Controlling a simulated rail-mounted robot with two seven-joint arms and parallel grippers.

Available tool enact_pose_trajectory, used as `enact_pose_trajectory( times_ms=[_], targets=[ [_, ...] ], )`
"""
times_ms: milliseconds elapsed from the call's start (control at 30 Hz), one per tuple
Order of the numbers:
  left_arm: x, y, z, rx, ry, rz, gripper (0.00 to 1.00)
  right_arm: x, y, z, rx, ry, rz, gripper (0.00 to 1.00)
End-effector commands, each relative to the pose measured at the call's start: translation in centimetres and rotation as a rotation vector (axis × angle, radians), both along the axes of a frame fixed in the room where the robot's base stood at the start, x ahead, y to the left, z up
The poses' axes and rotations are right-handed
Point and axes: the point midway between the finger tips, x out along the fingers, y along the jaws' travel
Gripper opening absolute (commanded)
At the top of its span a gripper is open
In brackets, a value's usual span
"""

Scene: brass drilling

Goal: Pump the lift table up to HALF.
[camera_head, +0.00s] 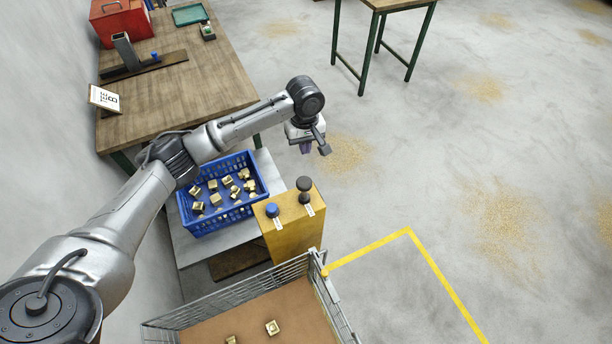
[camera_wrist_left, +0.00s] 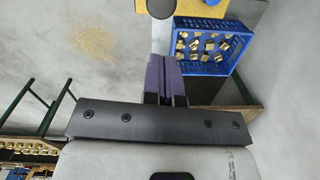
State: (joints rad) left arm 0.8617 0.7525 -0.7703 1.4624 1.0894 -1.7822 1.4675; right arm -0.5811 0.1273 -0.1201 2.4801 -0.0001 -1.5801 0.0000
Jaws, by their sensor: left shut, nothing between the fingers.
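The lift table is a grey platform (camera_head: 183,236) low beside the workbench, bearing a blue crate (camera_head: 210,222) of brass parts. A yellow pump box (camera_head: 287,232) stands at its right front corner with a blue knob (camera_head: 272,209) and a black knob (camera_head: 304,184), each beside a small white tag too small to read. My left gripper (camera_head: 306,148) hangs beyond the black knob, apart from it, with its purple fingers (camera_wrist_left: 166,78) shut and empty. The wrist view also shows the blue crate (camera_wrist_left: 222,66) and the yellow box (camera_wrist_left: 195,8). No HALF mark is legible. My right gripper is out of view.
A wooden workbench (camera_head: 215,75) holds a red box (camera_head: 121,20), a metal fixture and a small sign (camera_head: 103,98). A wire cage bin (camera_head: 325,292) with brass parts stands in front. Another table (camera_head: 395,3) is at the back.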

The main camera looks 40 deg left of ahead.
Motion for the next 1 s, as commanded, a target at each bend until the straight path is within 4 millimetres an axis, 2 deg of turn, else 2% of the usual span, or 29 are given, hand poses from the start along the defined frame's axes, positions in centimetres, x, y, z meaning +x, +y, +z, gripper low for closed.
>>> enact_pose_trajectory(
  times_ms=[200, 667, 833, 1000],
  targets=[
    [0.0, 0.0, 0.0, 0.007, 0.005, 0.116, 0.0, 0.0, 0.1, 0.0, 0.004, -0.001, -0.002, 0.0],
    [0.0, 0.0, -0.1, 0.008, 0.004, 0.134, 0.0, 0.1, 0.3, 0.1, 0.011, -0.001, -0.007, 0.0],
    [-0.1, 0.0, -1.4, 0.01, 0.006, 0.134, 0.0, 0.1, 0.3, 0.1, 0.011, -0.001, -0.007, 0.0],
    [-0.3, -0.1, -4.3, 0.01, 0.008, 0.135, 0.0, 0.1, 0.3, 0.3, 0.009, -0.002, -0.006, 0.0]
  ],
)
